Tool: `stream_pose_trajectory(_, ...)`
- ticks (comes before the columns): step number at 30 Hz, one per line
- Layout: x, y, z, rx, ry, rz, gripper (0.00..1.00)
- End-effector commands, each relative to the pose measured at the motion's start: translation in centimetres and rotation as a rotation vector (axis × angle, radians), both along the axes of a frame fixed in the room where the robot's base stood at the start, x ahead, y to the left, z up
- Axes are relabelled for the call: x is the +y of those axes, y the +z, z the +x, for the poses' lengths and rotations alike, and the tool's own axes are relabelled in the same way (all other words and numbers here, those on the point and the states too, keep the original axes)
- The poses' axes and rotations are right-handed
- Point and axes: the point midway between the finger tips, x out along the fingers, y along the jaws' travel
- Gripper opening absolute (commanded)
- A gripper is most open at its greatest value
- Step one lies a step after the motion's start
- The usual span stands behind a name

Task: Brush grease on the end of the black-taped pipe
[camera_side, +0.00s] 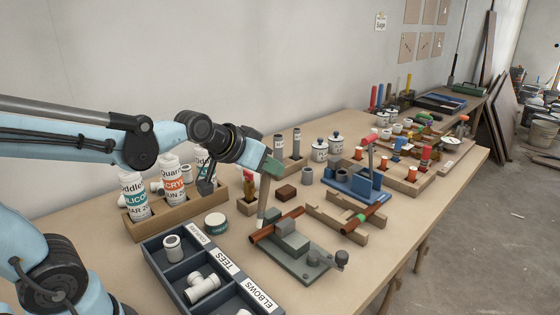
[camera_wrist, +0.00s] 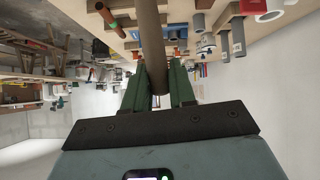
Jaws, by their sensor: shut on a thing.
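My gripper (camera_side: 271,168) is shut on a grey-brown rod (camera_side: 262,206), which looks like a brush handle. The rod hangs nearly upright, its lower end close to a copper pipe (camera_side: 264,234) in a grey vise (camera_side: 291,243); I cannot tell if they touch. In the wrist view the rod (camera_wrist: 149,30) runs between my green fingers (camera_wrist: 160,80), and its far end is out of frame. A second copper pipe (camera_side: 377,212) with a green band lies in a wooden cradle (camera_side: 330,222). I cannot make out black tape on either pipe.
A dark divided tray (camera_side: 180,278) of white fittings stands at the front left. A round tin (camera_side: 215,222) sits behind it, near a wooden rack (camera_side: 181,215) of bottles. A blue vise (camera_side: 357,184) and more racks fill the table to the right.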

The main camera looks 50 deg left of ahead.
Motion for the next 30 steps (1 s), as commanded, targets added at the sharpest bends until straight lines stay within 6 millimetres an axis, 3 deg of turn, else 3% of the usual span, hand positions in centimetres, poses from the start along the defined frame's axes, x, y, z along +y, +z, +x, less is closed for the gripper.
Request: stream_pose_trajectory(30,0.07,-0.82,0.02,0.0,0.0,0.0,0.0)
